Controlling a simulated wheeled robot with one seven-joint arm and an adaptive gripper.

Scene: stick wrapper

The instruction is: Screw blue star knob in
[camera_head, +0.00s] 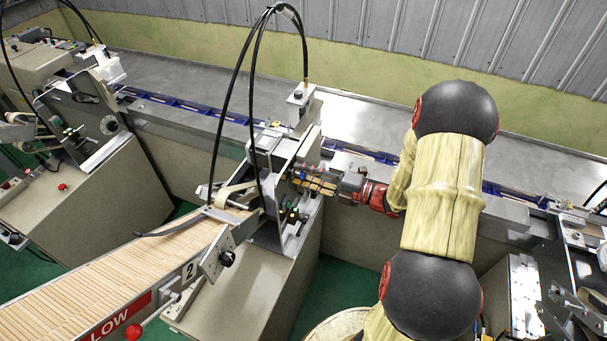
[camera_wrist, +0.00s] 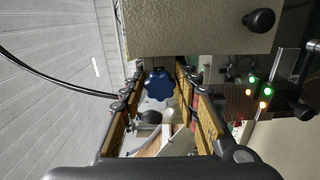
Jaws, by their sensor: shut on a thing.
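The blue star knob (camera_wrist: 160,86) shows in the wrist view, below a beige machine housing. My gripper (camera_wrist: 162,92) has one yellow-padded finger on each side of the knob and is shut on it. In the head view my gripper (camera_head: 316,182) reaches left from my arm to the side of the wrapping machine (camera_head: 278,160). How deep the knob is screwed in cannot be seen.
A beige housing with a black round knob (camera_wrist: 260,21) is close above the fingers. Lit green and orange buttons (camera_wrist: 251,91) are to the right. Black cables (camera_head: 252,100) arch over the machine. A chute of sticks (camera_head: 125,272) runs lower left.

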